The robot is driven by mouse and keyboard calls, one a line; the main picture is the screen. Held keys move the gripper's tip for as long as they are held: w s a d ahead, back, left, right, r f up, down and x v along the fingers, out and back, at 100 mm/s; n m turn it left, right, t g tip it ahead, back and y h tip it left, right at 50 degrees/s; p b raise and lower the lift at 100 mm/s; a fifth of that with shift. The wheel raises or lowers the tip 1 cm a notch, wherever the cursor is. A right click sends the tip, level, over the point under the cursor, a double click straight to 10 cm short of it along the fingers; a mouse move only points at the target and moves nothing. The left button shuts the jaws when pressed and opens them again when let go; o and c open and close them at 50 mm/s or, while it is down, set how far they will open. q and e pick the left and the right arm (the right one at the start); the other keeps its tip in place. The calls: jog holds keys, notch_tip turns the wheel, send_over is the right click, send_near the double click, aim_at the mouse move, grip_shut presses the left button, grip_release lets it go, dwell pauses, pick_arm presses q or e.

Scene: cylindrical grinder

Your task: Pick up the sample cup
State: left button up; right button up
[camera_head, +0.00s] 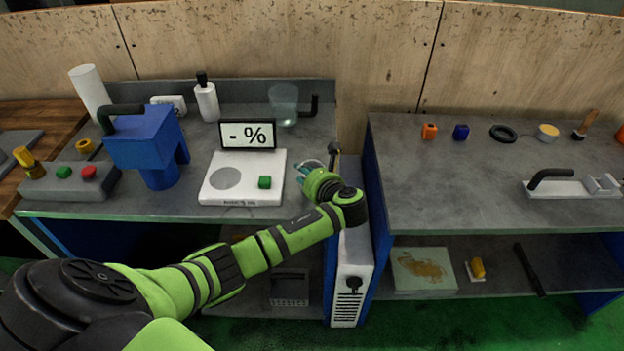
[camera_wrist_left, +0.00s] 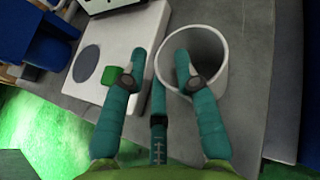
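A light grey, open-topped cup (camera_wrist_left: 222,58), which I take for the sample cup, stands upright on the workbench, right of the white scale. In the head view the cup (camera_head: 311,163) is mostly hidden behind my left gripper (camera_head: 303,173). In the left wrist view my left gripper (camera_wrist_left: 160,62) has its teal fingers apart with nothing between the tips. The right finger overlaps the cup's near left rim; I cannot tell if it is inside or above it. The left finger is outside, to the cup's left. My right gripper is in neither view.
The white scale (camera_head: 224,196) with a green button and a "- %" display (camera_head: 247,134) is left of the cup. Behind stand a clear beaker (camera_head: 284,104) and a white bottle (camera_head: 207,102). A blue machine (camera_head: 146,140) is further left. The bench edge is near.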

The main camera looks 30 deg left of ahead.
pick_arm(q)
grip_shut()
jog(key=shift+r, duration=0.1)
